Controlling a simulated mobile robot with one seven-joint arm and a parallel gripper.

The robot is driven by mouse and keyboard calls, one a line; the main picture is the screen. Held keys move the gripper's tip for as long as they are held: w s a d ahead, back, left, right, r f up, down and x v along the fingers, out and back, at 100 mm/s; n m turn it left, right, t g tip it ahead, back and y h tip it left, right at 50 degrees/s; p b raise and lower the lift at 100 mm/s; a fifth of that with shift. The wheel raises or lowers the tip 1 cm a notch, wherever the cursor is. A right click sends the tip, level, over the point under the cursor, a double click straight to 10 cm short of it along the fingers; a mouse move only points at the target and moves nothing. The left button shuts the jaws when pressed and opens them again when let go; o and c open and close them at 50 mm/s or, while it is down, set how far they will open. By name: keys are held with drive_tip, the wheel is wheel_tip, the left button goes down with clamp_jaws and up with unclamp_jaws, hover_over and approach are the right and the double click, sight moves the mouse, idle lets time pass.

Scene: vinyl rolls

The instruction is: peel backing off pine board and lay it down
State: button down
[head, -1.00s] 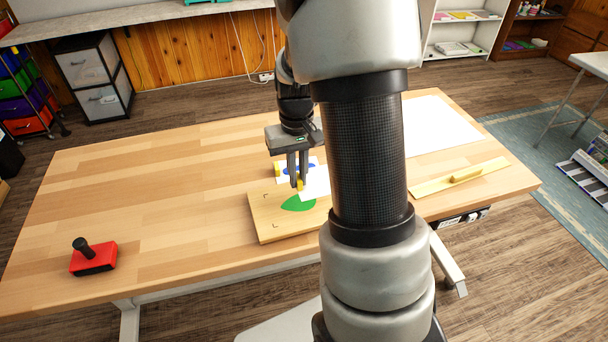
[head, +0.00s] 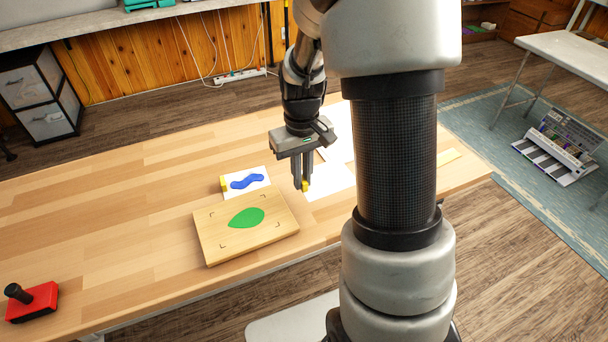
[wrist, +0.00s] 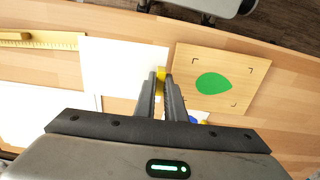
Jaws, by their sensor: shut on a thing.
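The pine board (head: 222,240) lies flat on the table, with a green leaf decal (head: 246,218) on its face between corner marks. My gripper (head: 303,187) is beyond the board's right corner, shut on the yellow tab of the white backing sheet (head: 330,182). In the wrist view the backing (wrist: 118,62) is off the board, and its tab (wrist: 160,82) is between the fingers, beside the board (wrist: 252,72). I cannot tell whether the sheet touches the table. My arm hides part of it in the head view.
A white sheet with a blue wavy shape (head: 247,181) and yellow tab lies behind the board. A red block with a black knob (head: 34,302) stands at front left. A yellow ruler (wrist: 62,40) lies farther right. Clear table (head: 110,210) is at left.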

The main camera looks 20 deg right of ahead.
drive_tip(key=shift+a+f, duration=0.1)
drive_tip(key=shift+f+b, duration=2.45)
drive_tip(key=shift+f, duration=1)
drive_tip(key=shift+f+b, duration=0.35)
drive_tip(key=shift+f, duration=0.1)
drive_tip(key=shift+f+b, duration=0.45)
drive_tip(key=shift+f, duration=0.25)
drive_tip(key=shift+f, duration=0.2)
drive_tip(key=shift+f+b, duration=0.45)
drive_tip(key=shift+f, duration=0.05)
drive_tip(key=shift+f, duration=0.1)
